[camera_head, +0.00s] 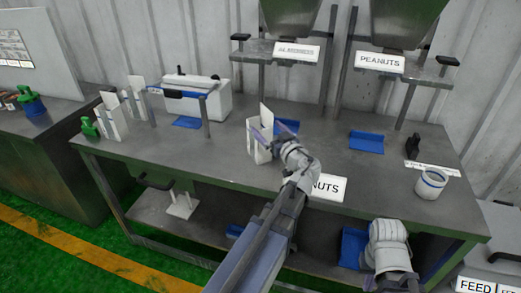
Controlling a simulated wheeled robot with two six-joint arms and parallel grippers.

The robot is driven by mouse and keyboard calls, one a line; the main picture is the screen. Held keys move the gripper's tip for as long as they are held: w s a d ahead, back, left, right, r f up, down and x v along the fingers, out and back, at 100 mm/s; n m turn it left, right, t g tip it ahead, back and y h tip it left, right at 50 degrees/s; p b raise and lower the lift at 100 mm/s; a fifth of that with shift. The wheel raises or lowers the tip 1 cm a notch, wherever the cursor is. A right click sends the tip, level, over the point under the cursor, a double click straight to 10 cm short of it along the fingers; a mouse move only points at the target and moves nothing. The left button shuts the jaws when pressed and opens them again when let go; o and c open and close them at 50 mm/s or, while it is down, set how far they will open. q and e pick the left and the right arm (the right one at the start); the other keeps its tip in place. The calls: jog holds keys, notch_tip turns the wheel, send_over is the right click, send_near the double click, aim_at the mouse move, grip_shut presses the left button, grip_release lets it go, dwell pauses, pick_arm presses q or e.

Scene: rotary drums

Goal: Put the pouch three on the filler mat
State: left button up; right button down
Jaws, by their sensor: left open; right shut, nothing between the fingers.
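A white open-topped pouch (256,146) stands upright on the steel bench, left of centre. My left gripper (271,138) is open right at it, its arm reaching up from the bottom. I cannot tell whether the fingers straddle the pouch or are beside it. More white pouches (112,118) stand at the bench's left end; no numbers are readable. Blue mats lie behind the near pouch (288,125), at the right (366,140) and at the left (186,122); none is labelled as the filler mat. My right gripper (388,240) is low at the bench's front right, shut and empty; its fingertips are hidden.
Hoppers with dark handles stand over the bench, one signed PEANUTS (380,62). A white sealer-like machine (196,98) stands at the back left. A white cup (430,182) is at the right. A sign (327,189) hangs on the front edge, partly behind my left arm.

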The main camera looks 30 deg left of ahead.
aim_at(259, 123)
pick_arm(q)
jog(key=shift+f+b+x, duration=0.2)
jog(key=shift+x, duration=1.45)
jog(key=shift+f+b+x, duration=0.2)
jog(key=shift+x, duration=1.4)
grip_shut()
